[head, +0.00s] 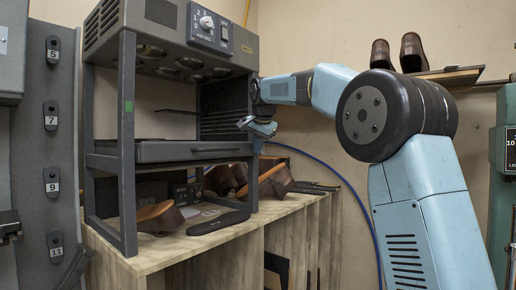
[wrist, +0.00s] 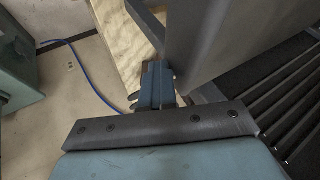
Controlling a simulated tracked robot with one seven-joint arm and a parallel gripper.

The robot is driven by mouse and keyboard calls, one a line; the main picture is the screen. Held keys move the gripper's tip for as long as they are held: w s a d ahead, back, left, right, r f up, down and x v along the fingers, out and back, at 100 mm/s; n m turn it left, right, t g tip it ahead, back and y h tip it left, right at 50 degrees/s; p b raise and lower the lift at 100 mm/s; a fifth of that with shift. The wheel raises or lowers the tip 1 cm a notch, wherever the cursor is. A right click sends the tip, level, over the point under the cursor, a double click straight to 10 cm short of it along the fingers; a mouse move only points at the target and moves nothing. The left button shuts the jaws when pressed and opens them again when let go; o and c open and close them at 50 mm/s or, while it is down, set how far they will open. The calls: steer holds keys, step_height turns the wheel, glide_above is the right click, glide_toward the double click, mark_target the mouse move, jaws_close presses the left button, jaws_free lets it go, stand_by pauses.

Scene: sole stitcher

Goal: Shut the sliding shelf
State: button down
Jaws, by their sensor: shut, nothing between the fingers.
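The sliding shelf (head: 190,152) is a flat dark grey tray in the middle of a dark metal rack (head: 128,120), below the heater unit. Its front face spans the gap between the rack's front posts; I cannot tell how far out it stands. My gripper (head: 259,143) is at the shelf's right end, beside the right post, pointing down. In the wrist view my gripper (wrist: 154,70) shows its blue fingers together and empty, close beside a grey panel (wrist: 215,45). I cannot tell whether they touch it.
The heater unit with a dial (head: 205,24) tops the rack. Shoes (head: 160,216) and a dark sole-shaped piece (head: 218,223) lie on the wooden bench (head: 215,241) underneath. A numbered grey panel (head: 54,150) stands left. A blue cable (head: 335,172) runs along the wall behind my arm.

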steer(key=v, duration=1.3)
steer(key=shift+s+r, duration=0.2)
steer(key=shift+s, duration=0.05)
steer(key=shift+d, duration=0.1)
steer(key=s+d+f+n, duration=0.2)
steer(key=s+d+f, duration=0.3)
steer(key=s+f, duration=0.4)
steer(key=s+d+f+n, duration=0.2)
steer(key=s+d+f, duration=0.4)
steer(key=s, duration=0.4)
steer(key=s+d+f+n, duration=0.1)
steer(key=s+d+f, duration=0.1)
steer(key=s+f, duration=0.7)
steer(key=s+d+f+n+g+h, duration=0.1)
steer(key=s+d+f+n, duration=0.1)
steer(key=s+f, duration=0.7)
step_height(320, 180, down, 3)
steer(key=shift+d+f+g, duration=0.15)
steer(key=shift+d+g, duration=0.15)
steer(key=shift+d, duration=0.3)
steer(key=shift+s, duration=0.15)
